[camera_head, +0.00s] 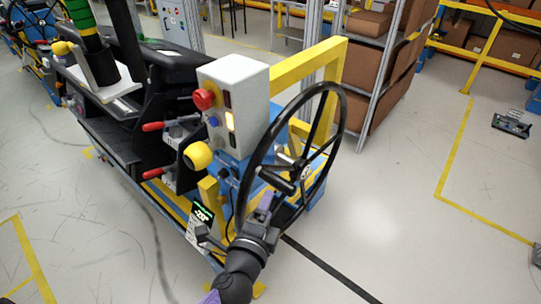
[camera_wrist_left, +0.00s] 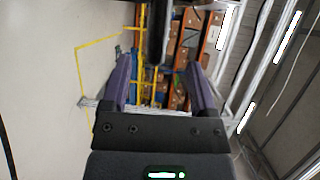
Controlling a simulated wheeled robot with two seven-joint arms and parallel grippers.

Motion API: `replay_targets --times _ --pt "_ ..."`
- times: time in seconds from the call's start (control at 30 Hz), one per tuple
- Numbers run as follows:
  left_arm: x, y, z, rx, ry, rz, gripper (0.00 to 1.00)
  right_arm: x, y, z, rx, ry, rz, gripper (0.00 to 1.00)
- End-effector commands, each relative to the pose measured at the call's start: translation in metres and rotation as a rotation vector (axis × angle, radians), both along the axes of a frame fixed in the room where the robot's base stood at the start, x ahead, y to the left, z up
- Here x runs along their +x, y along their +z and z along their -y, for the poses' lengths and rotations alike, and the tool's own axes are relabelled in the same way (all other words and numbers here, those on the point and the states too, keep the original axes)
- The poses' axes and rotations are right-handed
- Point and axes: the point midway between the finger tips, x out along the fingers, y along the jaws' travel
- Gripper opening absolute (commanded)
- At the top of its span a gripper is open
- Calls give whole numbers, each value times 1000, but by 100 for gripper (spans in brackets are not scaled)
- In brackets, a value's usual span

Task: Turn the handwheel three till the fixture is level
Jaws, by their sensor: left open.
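The black handwheel (camera_head: 304,171) stands upright on the near right end of the blue and yellow fixture (camera_head: 307,62). A dark crank handle (camera_head: 277,182) sticks out from the wheel toward me. My left gripper (camera_head: 264,203) is at the wheel's lower left, just below the handle; I cannot tell whether it touches the handle or rim. In the left wrist view its purple fingers (camera_wrist_left: 161,82) are apart, with a dark bar (camera_wrist_left: 158,38) ahead between them. A small display (camera_head: 203,212) with green characters, too small to read surely, sits low on the fixture. My right gripper is not in view.
A grey control box (camera_head: 236,84) with a red button (camera_head: 204,99) stands behind the wheel. A yellow knob (camera_head: 198,155) and red-tipped levers (camera_head: 153,127) are to its left. A rack with cardboard boxes (camera_head: 384,85) stands behind.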

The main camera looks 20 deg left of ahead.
Motion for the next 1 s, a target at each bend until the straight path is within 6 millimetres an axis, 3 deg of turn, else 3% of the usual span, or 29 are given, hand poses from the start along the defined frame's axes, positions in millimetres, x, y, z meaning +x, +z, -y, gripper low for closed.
replay_targets --times 0.2,0.4,0.77,0.87,1.0 --pt "50 -6 -3 0 2 1 76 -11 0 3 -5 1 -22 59" --pt "83 -12 -4 -2 1 -2 76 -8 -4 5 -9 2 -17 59" --pt "93 -13 -5 -3 0 -4 76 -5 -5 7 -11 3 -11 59" --pt "93 -13 -5 -3 0 -4 59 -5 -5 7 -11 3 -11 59" --pt "93 -13 -5 -3 0 -4 29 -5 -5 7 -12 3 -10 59"
